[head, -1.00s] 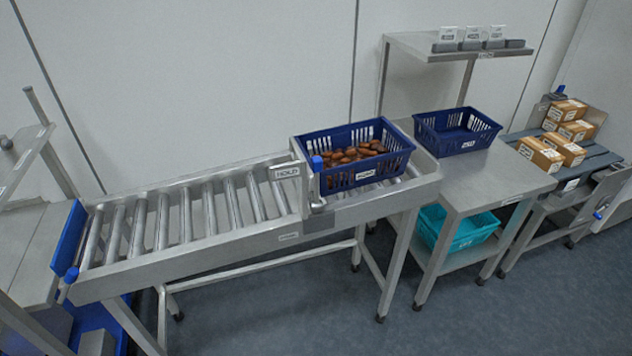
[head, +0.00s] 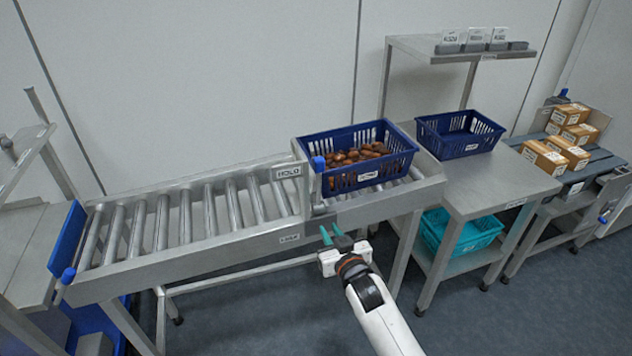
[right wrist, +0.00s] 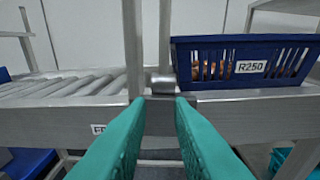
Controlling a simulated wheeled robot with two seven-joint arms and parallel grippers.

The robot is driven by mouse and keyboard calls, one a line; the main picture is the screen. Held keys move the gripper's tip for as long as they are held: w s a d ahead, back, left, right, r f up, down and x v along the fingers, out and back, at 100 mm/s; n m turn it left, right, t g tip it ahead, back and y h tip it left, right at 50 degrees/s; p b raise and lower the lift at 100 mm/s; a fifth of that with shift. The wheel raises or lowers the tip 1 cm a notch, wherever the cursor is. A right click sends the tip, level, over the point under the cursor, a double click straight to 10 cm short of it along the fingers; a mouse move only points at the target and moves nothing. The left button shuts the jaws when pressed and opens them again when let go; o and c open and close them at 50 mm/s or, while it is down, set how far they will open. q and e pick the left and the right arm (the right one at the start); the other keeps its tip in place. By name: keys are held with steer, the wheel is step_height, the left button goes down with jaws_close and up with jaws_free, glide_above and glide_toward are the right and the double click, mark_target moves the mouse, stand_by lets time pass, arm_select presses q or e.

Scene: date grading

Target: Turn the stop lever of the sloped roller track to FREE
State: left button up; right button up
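The sloped roller track (head: 180,255) runs across the left and middle of the head view. Its stop lever (head: 317,185) stands upright with a blue knob (head: 318,163) on top, beside the HOLD label (head: 288,172). The FREE label (head: 290,238) is lower, on the front rail. My right gripper (head: 331,232) is open and empty in front of the rail, below the lever and apart from it. In the right wrist view the green fingers (right wrist: 161,100) are spread below the lever's pivot (right wrist: 162,82); the knob is out of that view. My left gripper is not in view.
A blue crate of dates (head: 400,163) sits on the rollers just right of the lever. An empty blue crate (head: 460,150) stands on the steel table (head: 490,185), with a teal crate (head: 465,238) on its lower shelf. Free floor lies in front.

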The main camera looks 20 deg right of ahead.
steer(key=t, duration=0.2)
glide_toward(319, 185)
steer(key=w, duration=1.2)
steer(key=shift+w, duration=0.35)
steer(key=shift+r, duration=0.1)
jaws_close()
